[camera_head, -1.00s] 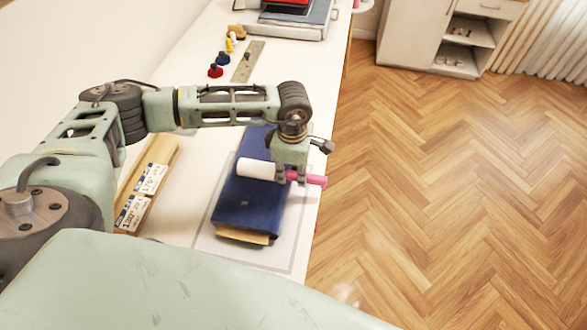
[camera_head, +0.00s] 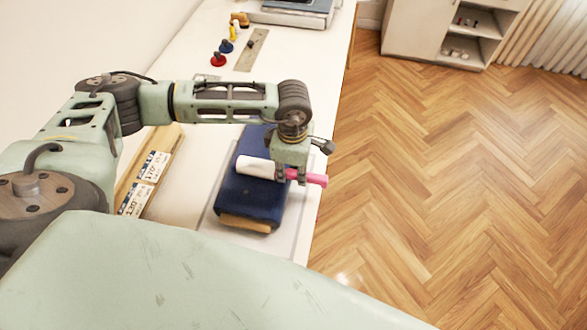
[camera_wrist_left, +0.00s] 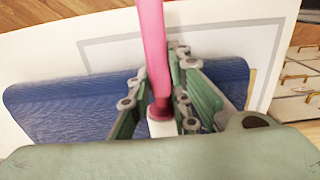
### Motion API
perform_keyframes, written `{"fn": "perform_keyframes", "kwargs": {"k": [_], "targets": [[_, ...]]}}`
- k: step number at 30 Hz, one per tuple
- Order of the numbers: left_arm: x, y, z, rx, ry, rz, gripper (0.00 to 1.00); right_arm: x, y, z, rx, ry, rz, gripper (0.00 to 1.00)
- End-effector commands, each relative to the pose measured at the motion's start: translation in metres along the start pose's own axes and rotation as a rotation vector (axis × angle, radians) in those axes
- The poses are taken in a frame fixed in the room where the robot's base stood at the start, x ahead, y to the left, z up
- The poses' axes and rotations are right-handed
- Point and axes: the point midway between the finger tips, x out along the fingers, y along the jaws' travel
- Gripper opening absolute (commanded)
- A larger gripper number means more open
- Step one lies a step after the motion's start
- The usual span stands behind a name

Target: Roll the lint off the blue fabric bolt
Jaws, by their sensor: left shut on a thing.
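The blue fabric bolt (camera_head: 246,203) lies on the white table in the head view, with a tan board end showing at its near edge. It also fills much of the left wrist view (camera_wrist_left: 75,105). My left gripper (camera_head: 291,178) is shut on the pink handle of the lint roller (camera_head: 258,167). The roller's white cylinder lies crosswise over the bolt; I cannot tell whether it touches the cloth. In the left wrist view the pink handle (camera_wrist_left: 153,45) runs up between the fingers. No lint can be made out. My right gripper is out of view.
A wooden board with white number labels (camera_head: 148,180) lies left of the bolt. Red and blue small knobbed items (camera_head: 218,60) and a metal ruler (camera_head: 252,50) lie farther back. The table's right edge is close to the bolt, with open floor beyond.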

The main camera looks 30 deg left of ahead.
Motion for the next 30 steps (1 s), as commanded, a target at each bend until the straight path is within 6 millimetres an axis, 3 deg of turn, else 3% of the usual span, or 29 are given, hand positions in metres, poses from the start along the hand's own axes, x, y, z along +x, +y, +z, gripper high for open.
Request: {"fn": "perform_keyframes", "kwargs": {"k": [12,30], "targets": [[0.001,-0.027,-0.001,0.001,0.001,-0.004,0.0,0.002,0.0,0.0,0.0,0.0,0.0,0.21],[0.0,-0.04,0.0,0.001,-0.001,-0.003,0.0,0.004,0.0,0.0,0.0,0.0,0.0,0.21]]}}
